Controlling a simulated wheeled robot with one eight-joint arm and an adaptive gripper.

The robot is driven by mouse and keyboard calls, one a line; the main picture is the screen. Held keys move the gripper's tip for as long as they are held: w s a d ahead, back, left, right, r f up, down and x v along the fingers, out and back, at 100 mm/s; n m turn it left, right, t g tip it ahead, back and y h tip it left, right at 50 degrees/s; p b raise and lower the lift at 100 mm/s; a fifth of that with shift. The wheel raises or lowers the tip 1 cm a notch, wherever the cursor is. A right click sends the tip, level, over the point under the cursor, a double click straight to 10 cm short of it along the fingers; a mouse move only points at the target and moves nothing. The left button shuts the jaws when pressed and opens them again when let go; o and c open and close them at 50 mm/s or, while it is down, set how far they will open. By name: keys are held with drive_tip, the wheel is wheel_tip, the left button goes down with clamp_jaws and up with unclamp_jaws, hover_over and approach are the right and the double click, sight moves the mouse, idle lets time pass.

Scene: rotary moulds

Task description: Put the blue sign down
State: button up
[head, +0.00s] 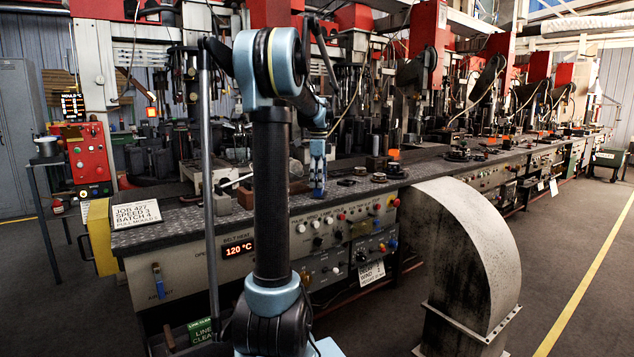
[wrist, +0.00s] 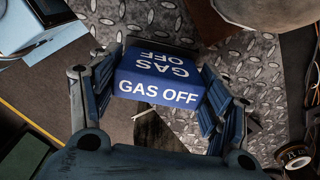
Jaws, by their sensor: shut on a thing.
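The blue sign (wrist: 165,80) is a small tent-shaped block with white "GAS OFF" lettering, seen between my gripper's fingers in the wrist view. My gripper (wrist: 160,88) is shut on it, one finger on each side. In the head view my gripper (head: 318,180) points down over the front part of the bench top (head: 375,190). The sign is too small there to tell from the blue fingers. In the wrist view, patterned metal plate (wrist: 255,75) lies beyond the sign; I cannot tell whether the sign touches it.
Dark round parts (head: 396,172) sit on the bench to the right of my gripper. A white job card (head: 136,214) stands at the bench's left end. A large curved duct (head: 470,250) rises from the floor at right. The bench's front edge is close to my gripper.

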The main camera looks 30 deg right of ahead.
drive_tip(key=shift+f, duration=0.1)
drive_tip(key=o, duration=1.1)
wheel_tip(320, 180, up, 12)
drive_tip(key=shift+a+r, duration=0.1)
drive_tip(key=shift+r, duration=0.05)
drive_tip(key=s+a+f+n, duration=0.4)
drive_tip(key=a, duration=0.4)
drive_tip(key=s+a+f+n+t, duration=0.1)
drive_tip(key=s+a+f+n, duration=0.25)
drive_tip(key=a, duration=0.35)
drive_tip(key=s+a+f+n, duration=0.3)
drive_tip(key=s+a+n, duration=0.2)
drive_tip(key=a, duration=0.3)
drive_tip(key=s+a+f+n, duration=0.4)
drive_tip(key=s+f, duration=0.1)
drive_tip(key=f, duration=0.2)
drive_tip(key=s+a+f+n, duration=0.3)
drive_tip(key=s+f+n, duration=0.2)
drive_tip(key=s+f, duration=0.1)
drive_tip(key=s+a+f+n+t, duration=0.1)
drive_tip(key=s+a+f+n, duration=0.3)
drive_tip(key=f, duration=0.5)
drive_tip(key=shift+s+a, duration=0.35)
drive_tip(key=shift+s, duration=0.5)
